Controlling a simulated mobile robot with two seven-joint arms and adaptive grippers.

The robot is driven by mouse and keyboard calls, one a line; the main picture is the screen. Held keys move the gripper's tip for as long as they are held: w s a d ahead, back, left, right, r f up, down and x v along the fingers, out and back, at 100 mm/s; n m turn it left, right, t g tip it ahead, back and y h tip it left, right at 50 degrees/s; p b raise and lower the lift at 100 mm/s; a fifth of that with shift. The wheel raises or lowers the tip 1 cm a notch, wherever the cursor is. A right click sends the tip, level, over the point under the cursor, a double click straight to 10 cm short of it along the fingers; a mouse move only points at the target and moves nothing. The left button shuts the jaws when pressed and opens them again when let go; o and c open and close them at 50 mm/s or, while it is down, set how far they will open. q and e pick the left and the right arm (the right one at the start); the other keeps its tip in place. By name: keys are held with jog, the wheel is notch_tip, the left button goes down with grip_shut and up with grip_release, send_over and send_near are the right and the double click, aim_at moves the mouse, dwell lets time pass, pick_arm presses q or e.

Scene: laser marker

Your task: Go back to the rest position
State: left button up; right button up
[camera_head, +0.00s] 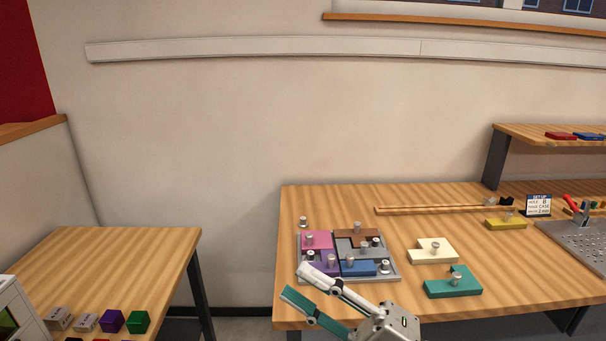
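My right gripper (296,281) reaches in from the bottom of the head view, over the front left of the wooden table (510,270). Its two fingers point left and stand apart, with nothing seen between them. The fingers overlap the front edge of the grey puzzle tray (391,274) in the picture; I cannot tell how high above it they are. The tray holds pink (317,240), purple (323,266), blue (357,268) and brown (352,235) pieces with metal knobs. My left gripper is not in view.
A cream block (424,257), a teal block (445,289) and a yellow block (507,224) lie right of the tray. A wooden strip (440,210) lies behind. Another table (130,260) with small cubes (111,321) stands left, across a gap. A white machine (14,300) is at the left edge.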

jog(key=w+d+f+m+t+h, duration=0.35)
jog(key=d+f+m+h, duration=0.2)
jog(key=f+m, duration=0.4)
jog(key=w+d+f+m+t+h, duration=0.2)
jog(key=d+f+m+t+h, duration=0.3)
jog(key=f+m+h, duration=0.4)
jog(key=s+d+f+m+g+h, duration=0.1)
jog(key=s+d+f+m+g, duration=0.1)
jog(key=s+f, duration=0.3)
jog(key=s+d+f+m+g+h, duration=0.2)
jog(key=s+d+f+m, duration=0.1)
jog(key=f, duration=0.9)
jog(key=s+d+f+m+g+h, duration=0.1)
jog(key=s+d+f+m+g, duration=0.1)
jog(key=s+d+f, duration=0.2)
jog(key=s+f, duration=0.3)
jog(key=f, duration=0.1)
jog(key=shift+f, duration=0.2)
jog(key=shift+m, duration=0.25)
